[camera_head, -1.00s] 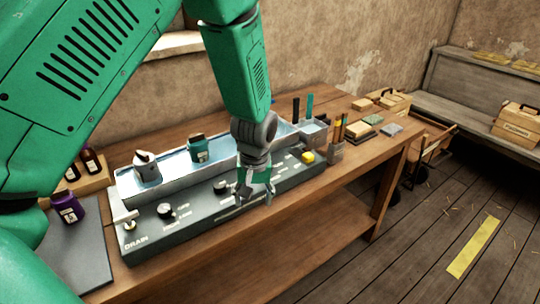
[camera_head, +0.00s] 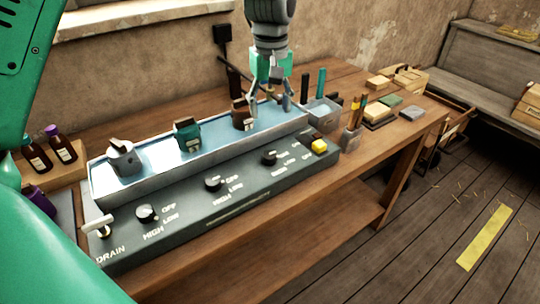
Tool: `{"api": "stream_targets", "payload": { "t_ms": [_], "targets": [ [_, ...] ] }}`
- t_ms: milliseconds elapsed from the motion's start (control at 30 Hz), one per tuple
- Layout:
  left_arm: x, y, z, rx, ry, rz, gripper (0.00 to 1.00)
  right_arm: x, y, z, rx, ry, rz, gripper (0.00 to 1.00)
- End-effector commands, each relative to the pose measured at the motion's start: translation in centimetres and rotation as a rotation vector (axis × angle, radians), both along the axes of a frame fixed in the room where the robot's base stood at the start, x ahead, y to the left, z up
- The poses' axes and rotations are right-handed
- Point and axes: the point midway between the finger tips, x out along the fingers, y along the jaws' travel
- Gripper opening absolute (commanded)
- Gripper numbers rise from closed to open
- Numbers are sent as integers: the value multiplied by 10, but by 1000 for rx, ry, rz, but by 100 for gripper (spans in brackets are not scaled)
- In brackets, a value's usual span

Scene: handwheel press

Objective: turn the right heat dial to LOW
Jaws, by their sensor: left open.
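The right heat dial (camera_head: 270,157) is a small dark knob with a pale mark, on the sloping dark control panel (camera_head: 240,212). OFF, LOW and HIGH labels stand beside it. Its exact pointing is too small to tell. Two similar dials sit further left, the middle dial (camera_head: 213,183) and the left dial (camera_head: 147,213). My left gripper (camera_head: 270,107) is open and empty, fingers pointing down. It is above and behind the right dial, over the far right part of the water tray (camera_head: 137,185), apart from the dial. My right gripper is out of view.
A yellow button (camera_head: 319,146) sits at the panel's right end, and a lever (camera_head: 100,224) at its left end. A brush holder (camera_head: 351,138) stands right of the panel.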

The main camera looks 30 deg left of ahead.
Motion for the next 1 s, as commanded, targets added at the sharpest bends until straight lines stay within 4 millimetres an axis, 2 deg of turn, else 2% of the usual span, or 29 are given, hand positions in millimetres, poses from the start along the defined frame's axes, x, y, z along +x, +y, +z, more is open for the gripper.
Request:
{"api": "stream_targets", "payload": {
  "t_ms": [67, 267, 367, 700, 900, 1000],
  "targets": [
    [1, 2, -11, -2, 1, 1, 52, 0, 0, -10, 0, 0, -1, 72],
    [0, 5, -24, -5, 3, 2, 52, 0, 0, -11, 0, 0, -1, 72],
    [-1, 6, -40, -7, 4, 3, 52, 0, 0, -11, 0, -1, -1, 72],
    [0, 4, -113, -4, 6, 2, 52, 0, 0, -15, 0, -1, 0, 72],
    [0, 4, -139, -5, 2, 2, 52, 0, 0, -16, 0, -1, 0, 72],
    [0, 5, -146, -5, 0, 2, 52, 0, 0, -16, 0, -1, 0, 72]
  ]
}}
